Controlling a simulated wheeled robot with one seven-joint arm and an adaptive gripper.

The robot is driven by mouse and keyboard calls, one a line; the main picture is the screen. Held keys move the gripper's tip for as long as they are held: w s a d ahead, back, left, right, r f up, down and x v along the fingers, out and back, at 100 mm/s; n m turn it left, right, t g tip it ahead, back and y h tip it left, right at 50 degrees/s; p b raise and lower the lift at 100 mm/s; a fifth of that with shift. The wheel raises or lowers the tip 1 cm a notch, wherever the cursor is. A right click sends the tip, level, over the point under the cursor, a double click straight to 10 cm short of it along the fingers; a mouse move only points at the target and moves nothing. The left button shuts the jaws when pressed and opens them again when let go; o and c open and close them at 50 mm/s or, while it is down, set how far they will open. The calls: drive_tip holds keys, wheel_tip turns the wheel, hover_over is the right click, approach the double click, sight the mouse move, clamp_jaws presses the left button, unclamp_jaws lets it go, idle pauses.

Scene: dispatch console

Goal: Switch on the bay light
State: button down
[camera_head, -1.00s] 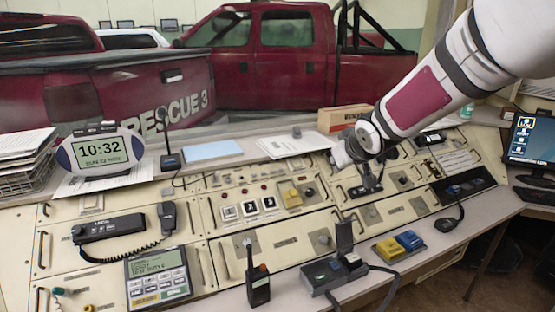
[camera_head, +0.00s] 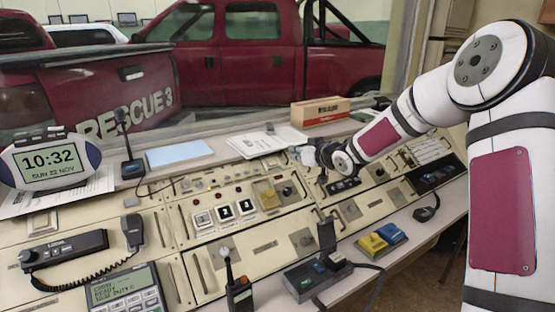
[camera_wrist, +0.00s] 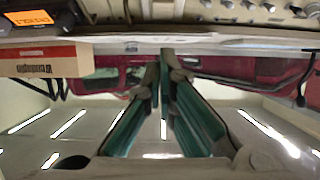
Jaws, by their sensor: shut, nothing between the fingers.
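My gripper (camera_head: 302,155) is at the back of the console, above its upper right half, with its fingertips near white papers. In the wrist view the fingers (camera_wrist: 165,58) are shut with nothing between them, and apart from the console panel at the top. I cannot read which control is labelled for the bay light. My forearm hides part of the console's right side.
A cardboard box (camera_head: 320,111) stands behind my arm and shows in the wrist view (camera_wrist: 45,60). Red trucks are behind.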

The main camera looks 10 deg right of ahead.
drive_tip(key=shift+w, duration=0.15)
approach(272, 160)
drive_tip(key=w, duration=0.1)
drive_tip(key=w+r, duration=0.1)
drive_tip(key=w+a+r+b, duration=0.1)
drive_tip(key=shift+w+r, duration=0.25)
drive_tip(key=shift+w, duration=0.1)
drive_tip(key=shift+w+a+f, duration=0.1)
drive_tip(key=shift+w+f, duration=0.15)
drive_tip(key=shift+f, duration=0.25)
drive_tip(key=shift+w+a+f, duration=0.1)
drive_tip(key=shift+w+f, duration=0.1)
drive_tip(key=shift+f, duration=0.35)
drive_tip(key=shift+w+a+f, duration=0.1)
drive_tip(key=shift+w+f, duration=0.25)
drive_tip(key=shift+f, duration=0.3)
drive_tip(key=shift+f, duration=0.1)
drive_tip(key=shift+f+b, duration=0.65)
drive_tip(key=shift+b, duration=0.15)
drive_tip(key=shift+r, duration=0.25)
drive_tip(key=shift+r+p, duration=0.3)
drive_tip(key=shift+r, duration=0.4)
